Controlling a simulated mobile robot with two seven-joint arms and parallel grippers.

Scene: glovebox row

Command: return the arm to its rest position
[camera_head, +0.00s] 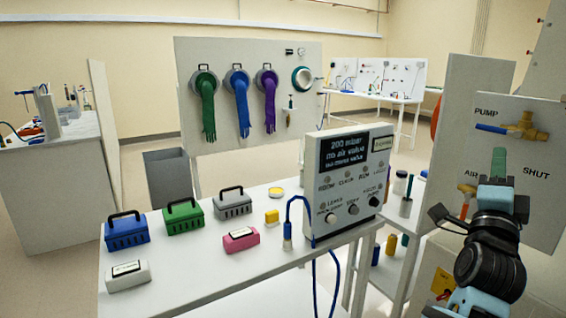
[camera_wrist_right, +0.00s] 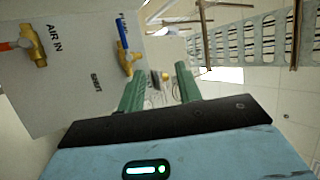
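My right gripper (camera_head: 498,162) is raised at the right of the head view, in front of the white valve panel (camera_head: 541,190). In the right wrist view its two green fingers (camera_wrist_right: 160,86) stand apart, with nothing held between them. The brass pump valve (camera_head: 521,125) with a blue handle is above the gripper in the head view; it also shows beyond the fingers in the wrist view (camera_wrist_right: 125,60). The air valve (camera_head: 466,200) has an orange handle and is partly hidden by my arm. My left gripper is not in view.
A white table (camera_head: 180,280) holds blue (camera_head: 126,232), green (camera_head: 184,217) and grey (camera_head: 232,204) carriers, a pink box (camera_head: 241,240) and a control box (camera_head: 348,185) with a screen. A glove panel (camera_head: 222,65) stands behind. A side shelf with small bottles lies left of my right arm.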

